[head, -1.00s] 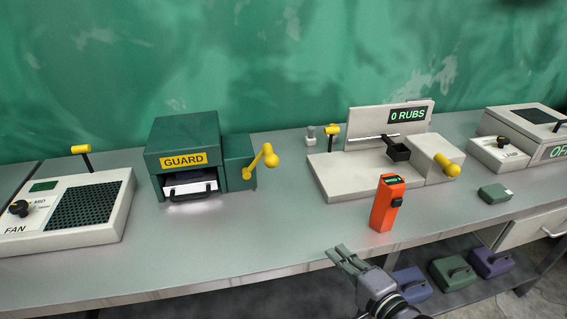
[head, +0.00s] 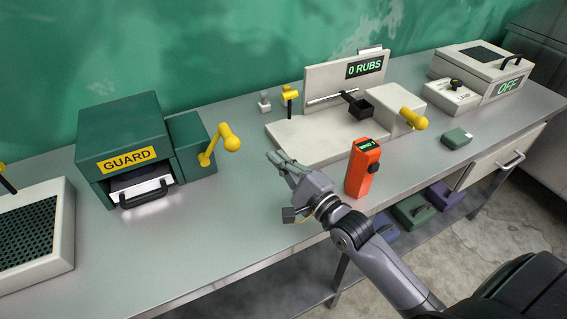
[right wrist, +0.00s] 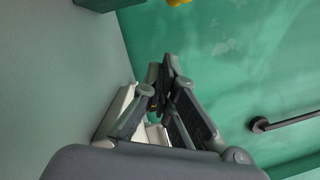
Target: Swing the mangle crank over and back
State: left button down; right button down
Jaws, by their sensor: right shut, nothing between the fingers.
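The mangle is a green box (head: 118,125) with a yellow GUARD label, on the left part of the bench in the head view. Its yellow crank (head: 229,142) sticks out on the right side, with its round knob up and to the right of the pivot. My right gripper (head: 277,160) is shut and empty above the bench, to the right of the crank and apart from it. In the right wrist view its closed fingers (right wrist: 168,70) point toward the green wall. A bit of yellow (right wrist: 178,2), probably the crank, shows at that view's top edge. My left gripper is not in view.
An orange handheld device (head: 363,168) stands beside my right forearm. A white machine reading 0 RUBS (head: 290,138) stands behind my gripper. A grey vented panel (head: 38,235) is at far left. The bench (head: 225,215) is clear in front of the crank.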

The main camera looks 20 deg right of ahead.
jog(key=w+a+r+p, duration=0.2)
jog(key=w+a, duration=0.3)
jog(key=shift+r, duration=0.15)
jog(key=shift+w, duration=0.1)
dwell(0.3)
